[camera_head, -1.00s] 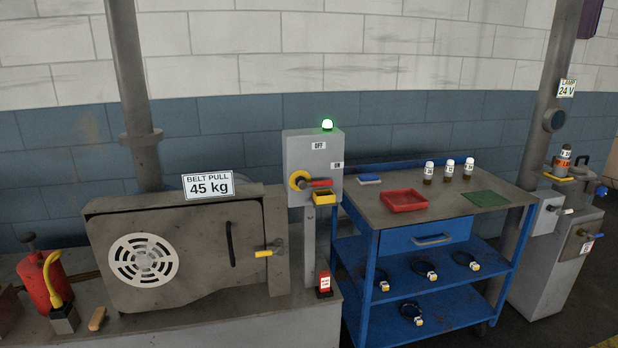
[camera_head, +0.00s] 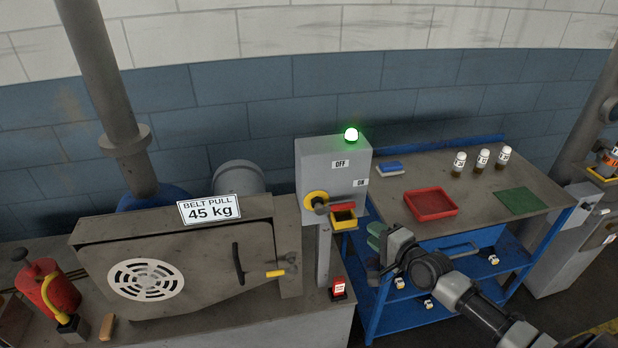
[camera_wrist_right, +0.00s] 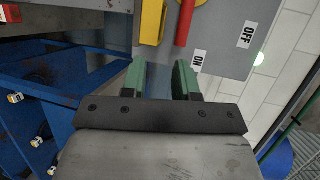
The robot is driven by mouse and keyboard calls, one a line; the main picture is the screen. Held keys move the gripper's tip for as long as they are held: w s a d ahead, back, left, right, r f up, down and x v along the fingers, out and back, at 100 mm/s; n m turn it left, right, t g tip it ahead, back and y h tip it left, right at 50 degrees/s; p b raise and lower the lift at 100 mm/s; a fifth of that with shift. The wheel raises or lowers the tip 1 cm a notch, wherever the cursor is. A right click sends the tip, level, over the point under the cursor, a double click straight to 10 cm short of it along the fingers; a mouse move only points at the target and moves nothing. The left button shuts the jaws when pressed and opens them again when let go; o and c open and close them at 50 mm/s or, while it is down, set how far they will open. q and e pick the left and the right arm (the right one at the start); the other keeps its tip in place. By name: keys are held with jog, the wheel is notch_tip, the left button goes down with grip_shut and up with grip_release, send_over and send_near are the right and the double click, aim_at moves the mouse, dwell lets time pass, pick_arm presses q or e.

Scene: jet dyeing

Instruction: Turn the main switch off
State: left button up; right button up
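The main switch is on a grey box (camera_head: 325,165) on a post, with OFF and ON labels and a lit green lamp (camera_head: 351,134) on top. Its red handle (camera_head: 343,207) points right from a yellow disc (camera_head: 317,200), toward the ON side. In the right wrist view the red handle (camera_wrist_right: 187,22) lies ahead of the fingers. My right gripper (camera_head: 376,240) is to the right of and below the handle, apart from it. In the right wrist view its green fingertips (camera_wrist_right: 160,78) are spread with nothing between them. My left gripper is not in view.
A yellow open box (camera_head: 344,220) hangs just under the handle; it also shows in the right wrist view (camera_wrist_right: 152,22). A blue cart (camera_head: 400,165) with a red tray (camera_head: 431,204) and bottles stands right. A grey machine (camera_head: 200,255) stands left.

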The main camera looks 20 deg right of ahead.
aim_at(346, 208)
jog(key=shift+t+y, duration=0.3)
jog(key=w+a, duration=0.1)
jog(key=w, duration=0.2)
jog(key=w+a, duration=0.1)
jog(key=w, duration=0.3)
jog(key=w+a+r, duration=0.1)
jog(key=w, duration=0.3)
jog(key=shift+w, duration=0.25)
jog(key=shift+d, duration=0.1)
grip_shut()
